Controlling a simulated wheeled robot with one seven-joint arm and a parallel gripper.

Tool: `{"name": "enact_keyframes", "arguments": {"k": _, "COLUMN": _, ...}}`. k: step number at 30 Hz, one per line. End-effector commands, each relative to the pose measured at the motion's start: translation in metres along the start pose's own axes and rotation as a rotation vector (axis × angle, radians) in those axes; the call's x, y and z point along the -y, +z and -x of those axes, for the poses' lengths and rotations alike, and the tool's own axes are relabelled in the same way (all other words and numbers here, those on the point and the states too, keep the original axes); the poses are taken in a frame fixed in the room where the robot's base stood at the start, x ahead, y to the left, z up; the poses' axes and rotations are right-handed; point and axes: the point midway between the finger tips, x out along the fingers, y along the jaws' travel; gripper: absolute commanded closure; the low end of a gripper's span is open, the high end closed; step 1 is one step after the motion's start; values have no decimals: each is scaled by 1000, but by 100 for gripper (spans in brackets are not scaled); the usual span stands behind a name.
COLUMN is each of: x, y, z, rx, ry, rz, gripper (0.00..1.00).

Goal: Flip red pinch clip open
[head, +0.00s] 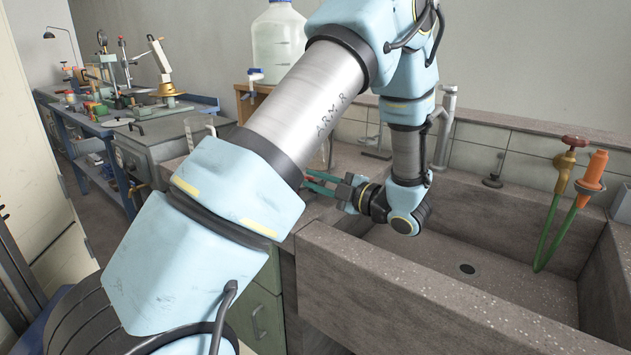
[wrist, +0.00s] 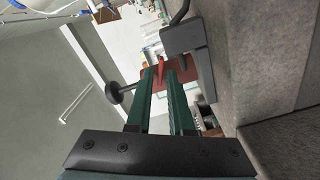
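My gripper (head: 311,181) has green fingers and reaches left over the counter beside the sink in the head view. In the wrist view the two fingers (wrist: 161,80) stand apart with a clear gap between them. A small red piece, seemingly the red pinch clip (wrist: 161,69), shows at the far end of that gap. I cannot tell whether the fingers touch it or whether it is open or closed. In the head view my arm hides most of the area around the fingertips, and I cannot make out the clip clearly there.
A large clear bottle (head: 277,45) stands on a wooden stand behind my arm. A glass cylinder (head: 197,130) stands left.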

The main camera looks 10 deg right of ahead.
Motion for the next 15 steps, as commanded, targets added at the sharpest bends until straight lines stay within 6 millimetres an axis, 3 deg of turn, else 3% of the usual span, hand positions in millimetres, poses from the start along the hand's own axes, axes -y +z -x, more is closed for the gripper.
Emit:
{"name": "enact_keyframes", "arguments": {"k": 5, "x": 1, "y": 1, "z": 10, "rx": 1, "ry": 0, "rz": 1, "gripper": 80}}
{"name": "enact_keyframes", "arguments": {"k": 15, "x": 1, "y": 2, "z": 74, "rx": 4, "ry": 1, "rz": 1, "gripper": 80}}
